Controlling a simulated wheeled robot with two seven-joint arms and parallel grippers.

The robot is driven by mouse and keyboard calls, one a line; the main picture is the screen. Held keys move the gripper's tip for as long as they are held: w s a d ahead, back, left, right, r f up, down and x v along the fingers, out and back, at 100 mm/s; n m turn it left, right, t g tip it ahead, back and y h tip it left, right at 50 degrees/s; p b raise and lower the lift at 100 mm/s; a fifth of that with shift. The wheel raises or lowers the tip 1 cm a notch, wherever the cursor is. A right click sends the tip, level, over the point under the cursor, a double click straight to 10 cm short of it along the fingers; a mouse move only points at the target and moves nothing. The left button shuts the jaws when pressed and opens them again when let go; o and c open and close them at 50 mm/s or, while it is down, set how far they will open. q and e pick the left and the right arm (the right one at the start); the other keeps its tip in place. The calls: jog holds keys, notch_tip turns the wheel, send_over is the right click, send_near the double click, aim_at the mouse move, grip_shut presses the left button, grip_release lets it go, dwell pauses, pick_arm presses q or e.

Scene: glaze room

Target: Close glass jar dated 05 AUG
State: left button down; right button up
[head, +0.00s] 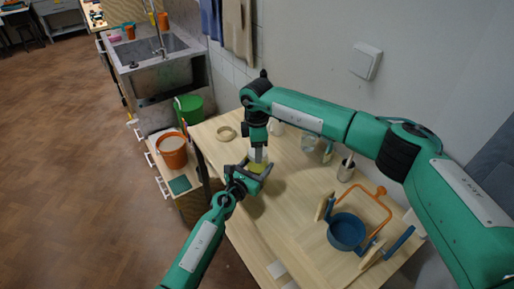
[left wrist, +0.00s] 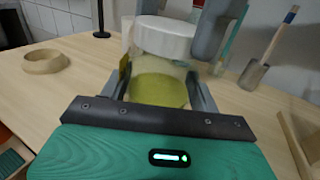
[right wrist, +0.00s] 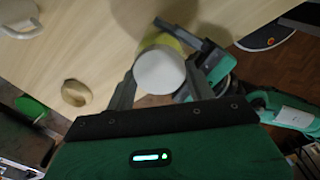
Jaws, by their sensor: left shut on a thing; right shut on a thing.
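A glass jar with yellow-green contents (left wrist: 157,90) stands upright between the fingers of my left gripper (head: 256,170), which is shut on it from the side. A white lid (left wrist: 165,38) sits on the jar's mouth; I cannot tell how tightly. My right gripper (head: 258,156) comes down from above and is shut on the lid. In the right wrist view, the lid (right wrist: 160,72) shows as a white disc between its fingers, with the yellow jar (right wrist: 166,42) partly hidden behind it. No date is readable on the jar.
On the wooden table (head: 285,195) are a wooden ring (head: 226,133), a white mug (head: 278,128), a clear jar (head: 309,144), a tool cup (head: 346,170), and a blue pot (head: 346,231) beside an orange-handled frame. Orange (head: 172,152) and green (head: 189,109) buckets stand left.

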jog(key=m, duration=0.7)
jog(key=shift+w+d, duration=0.1)
jog(key=shift+w, duration=0.05)
jog(key=o, duration=0.9)
jog(key=shift+o, duration=0.2)
jog(key=shift+r, duration=2.25)
jog(key=shift+c, duration=0.4)
